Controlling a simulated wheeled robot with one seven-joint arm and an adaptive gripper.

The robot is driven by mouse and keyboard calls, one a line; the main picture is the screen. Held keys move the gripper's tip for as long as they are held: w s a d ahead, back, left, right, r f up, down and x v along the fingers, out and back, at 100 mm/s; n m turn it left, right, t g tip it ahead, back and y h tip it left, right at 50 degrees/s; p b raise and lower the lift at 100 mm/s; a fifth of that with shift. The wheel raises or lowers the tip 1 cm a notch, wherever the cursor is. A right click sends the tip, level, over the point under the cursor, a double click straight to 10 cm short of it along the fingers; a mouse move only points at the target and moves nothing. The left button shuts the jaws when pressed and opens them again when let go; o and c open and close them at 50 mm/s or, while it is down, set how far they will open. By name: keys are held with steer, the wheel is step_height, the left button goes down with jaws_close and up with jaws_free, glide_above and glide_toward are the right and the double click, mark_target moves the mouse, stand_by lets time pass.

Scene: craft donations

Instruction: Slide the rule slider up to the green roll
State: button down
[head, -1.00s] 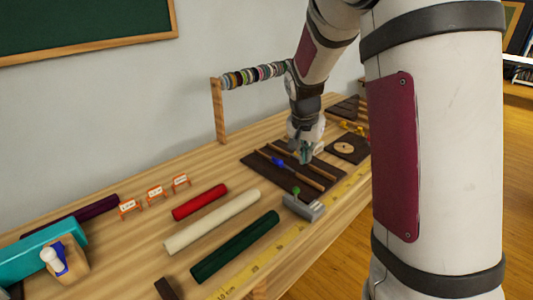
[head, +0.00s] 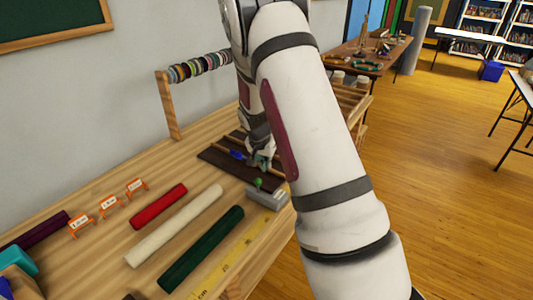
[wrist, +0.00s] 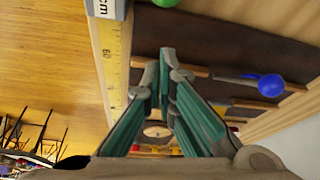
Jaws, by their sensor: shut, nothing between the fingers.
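The rule slider (head: 268,198) is a grey block with a green knob (head: 258,183) on top. It sits at the yellow rule beyond the far end of the green roll (head: 205,246), with a gap between them. Part of the slider (wrist: 108,8) and its green knob (wrist: 165,2) show at the top edge of the wrist view. My gripper (head: 260,166) is just behind the slider, over the dark tool board. In the wrist view my gripper (wrist: 165,52) has its fingertips together and empty, short of the knob and apart from it.
The yellow rule (head: 230,266) runs along the table's front edge. Cream (head: 175,225) and red (head: 158,206) rolls lie behind the green roll. The dark board (wrist: 235,45) holds tools, including one with a blue ball (wrist: 271,85). Small orange signs stand behind the rolls.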

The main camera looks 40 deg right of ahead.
steer(key=shift+s+a+p, duration=0.15)
steer(key=shift+s+a, duration=0.25)
steer(key=shift+a, duration=0.25)
steer(key=shift+s+a+p, duration=0.15)
steer(key=shift+s+a, duration=0.25)
steer(key=shift+a, duration=0.2)
steer(key=s+a+p, duration=0.1)
steer(key=a, duration=0.2)
steer(key=s+a+p, duration=0.1)
steer(key=a, duration=0.3)
steer(key=s+a, duration=0.2)
steer(key=a, duration=0.2)
steer(key=shift+s+a+p, duration=0.1)
steer(key=shift+a+p, duration=0.15)
steer(key=shift+p, duration=0.15)
